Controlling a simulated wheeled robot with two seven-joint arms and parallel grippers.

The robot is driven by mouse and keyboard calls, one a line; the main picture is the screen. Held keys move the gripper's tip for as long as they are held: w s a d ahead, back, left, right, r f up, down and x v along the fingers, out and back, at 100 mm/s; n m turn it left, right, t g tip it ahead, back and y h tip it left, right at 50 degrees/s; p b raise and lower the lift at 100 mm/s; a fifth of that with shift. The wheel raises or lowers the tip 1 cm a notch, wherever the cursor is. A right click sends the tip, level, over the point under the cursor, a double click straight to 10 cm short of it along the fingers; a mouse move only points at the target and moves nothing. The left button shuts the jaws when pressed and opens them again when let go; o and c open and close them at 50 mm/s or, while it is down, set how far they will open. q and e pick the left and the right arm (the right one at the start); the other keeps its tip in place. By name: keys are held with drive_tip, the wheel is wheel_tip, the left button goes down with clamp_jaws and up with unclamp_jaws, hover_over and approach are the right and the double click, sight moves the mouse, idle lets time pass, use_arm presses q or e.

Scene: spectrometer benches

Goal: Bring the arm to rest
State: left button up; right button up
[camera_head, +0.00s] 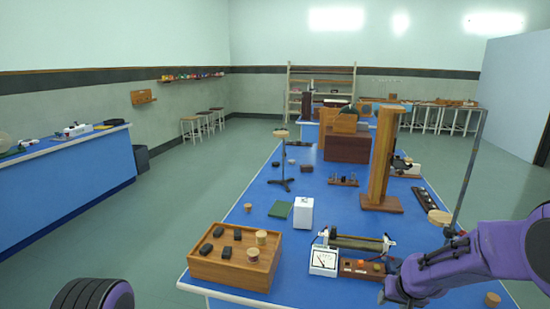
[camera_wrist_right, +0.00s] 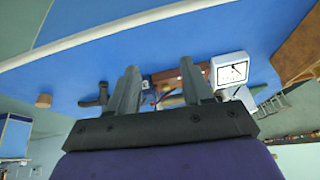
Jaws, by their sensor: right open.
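My right arm (camera_head: 470,262) comes in from the right over the front of the blue bench. Its gripper (camera_head: 388,292) is low at the bench's front right, by the small wooden terminal block (camera_head: 362,269). In the right wrist view the gripper (camera_wrist_right: 158,68) has its two dark fingers apart with nothing held between them. The wooden block and the white meter (camera_wrist_right: 231,70) show beyond the fingers. A purple and black part of my left arm (camera_head: 95,294) shows at the bottom left. My left gripper is out of view.
The meter (camera_head: 323,261) and a coil on a stand (camera_head: 357,242) are close to the right gripper. A wooden tray (camera_head: 215,274) with black pieces and corks stands front left. A tall wooden stand (camera_head: 381,165) and thin metal rod (camera_head: 470,170) rise at right. Floor lies clear left.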

drive_tip(key=s+f+m+t+h+b, duration=0.1)
drive_tip(key=s+f, duration=0.2)
drive_tip(key=f, duration=0.2)
drive_tip(key=s+f+m+t+b, duration=0.1)
drive_tip(key=s+f, duration=0.2)
drive_tip(key=f, duration=0.3)
drive_tip(key=s+f+g+b, duration=0.1)
drive_tip(key=s+f, duration=0.4)
drive_tip(key=s, duration=0.4)
drive_tip(key=s+f+m+g+h+b, duration=0.1)
drive_tip(key=s+f, duration=0.4)
drive_tip(key=s, duration=0.5)
drive_tip(key=s+a+f+g+h+b, duration=0.1)
drive_tip(key=s+f, duration=0.4)
drive_tip(key=s, duration=0.5)
drive_tip(key=shift+s+f+m+g+b, duration=0.25)
drive_tip(key=shift+f+m+g+b, duration=0.05)
drive_tip(key=shift+g+b, duration=0.1)
